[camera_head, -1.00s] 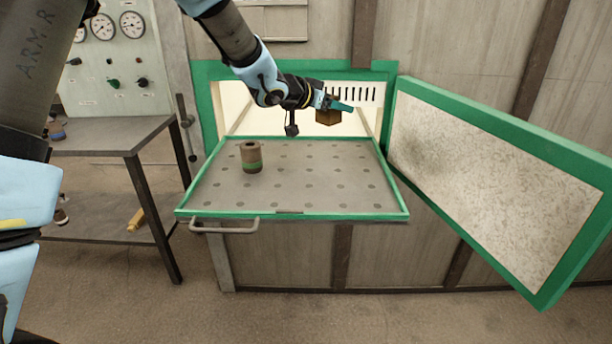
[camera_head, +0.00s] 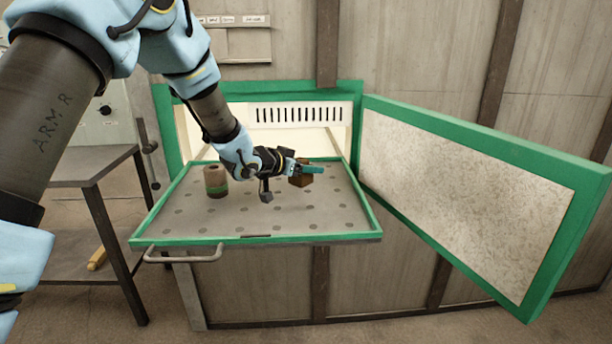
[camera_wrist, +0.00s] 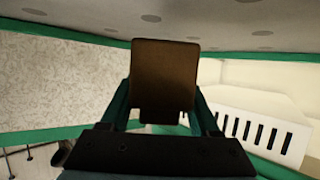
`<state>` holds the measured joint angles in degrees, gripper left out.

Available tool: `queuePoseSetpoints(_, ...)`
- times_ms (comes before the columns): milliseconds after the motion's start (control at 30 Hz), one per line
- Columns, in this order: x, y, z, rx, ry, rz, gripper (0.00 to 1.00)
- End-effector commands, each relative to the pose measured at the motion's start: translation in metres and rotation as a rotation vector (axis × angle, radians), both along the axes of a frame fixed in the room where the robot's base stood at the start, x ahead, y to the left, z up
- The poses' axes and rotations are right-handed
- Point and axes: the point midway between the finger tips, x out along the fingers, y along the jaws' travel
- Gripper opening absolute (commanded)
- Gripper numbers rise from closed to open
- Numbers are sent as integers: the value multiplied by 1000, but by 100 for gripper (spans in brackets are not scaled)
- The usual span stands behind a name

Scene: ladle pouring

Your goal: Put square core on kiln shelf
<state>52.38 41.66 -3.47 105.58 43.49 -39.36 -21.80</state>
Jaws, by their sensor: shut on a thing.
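The square core is a brown block (camera_head: 300,181) over the right part of the kiln shelf in the head view. My gripper (camera_head: 308,170) is shut on it. In the wrist view the core (camera_wrist: 162,75) fills the middle, with a green finger on each side. The kiln shelf (camera_head: 270,215) is a grey perforated plate with a green rim, pulled out in front of the kiln opening. The core is low and close to the shelf; I cannot tell whether its underside touches.
A brown round core with a green band (camera_head: 215,182) stands on the shelf's left part, left of my gripper. The green-framed kiln door (camera_head: 460,200) stands open at the right. A grey table (camera_head: 85,165) is at the left. The shelf's front is clear.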

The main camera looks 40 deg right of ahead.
Motion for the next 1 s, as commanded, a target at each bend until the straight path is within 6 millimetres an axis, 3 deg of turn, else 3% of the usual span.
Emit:
queuePoseSetpoints(133,0,0,-21,1,1,-1,0)
queuePoseSetpoints(500,0,0,-26,-1,0,0,0)
queuePoseSetpoints(533,0,0,-27,0,0,0,63)
queuePoseSetpoints(800,0,0,-26,0,0,0,92)
queuePoseSetpoints(1000,0,0,-25,0,0,0,92)
